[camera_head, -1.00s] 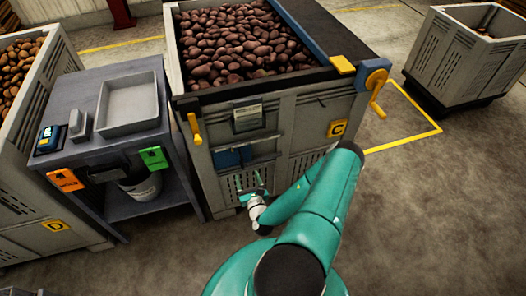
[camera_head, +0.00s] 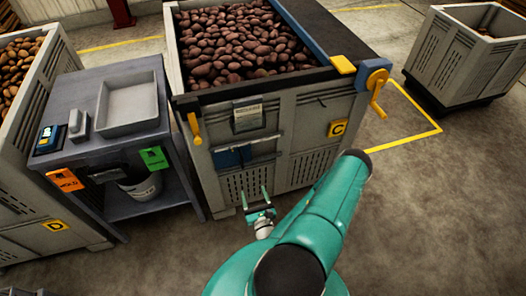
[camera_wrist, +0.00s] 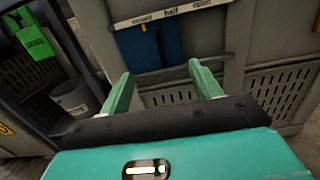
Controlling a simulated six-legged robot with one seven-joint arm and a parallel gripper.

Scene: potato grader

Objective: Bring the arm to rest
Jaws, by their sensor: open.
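My gripper (camera_head: 255,198) is open and empty. It is low in front of the crate marked C (camera_head: 305,110), which is full of red potatoes (camera_head: 235,45). In the wrist view its two green fingers (camera_wrist: 160,88) are spread apart and point at the lower front of that crate, with nothing between them. My green arm runs from the bottom of the head view, and part of it covers the crate's lower right corner.
A grey side table (camera_head: 75,105) with a shallow tray (camera_head: 128,104) stands left of crate C. A bucket (camera_head: 142,186) sits under it. A yellow crank (camera_head: 377,92) juts from the crate's right corner. An empty-looking floor area (camera_head: 440,220) lies to the right.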

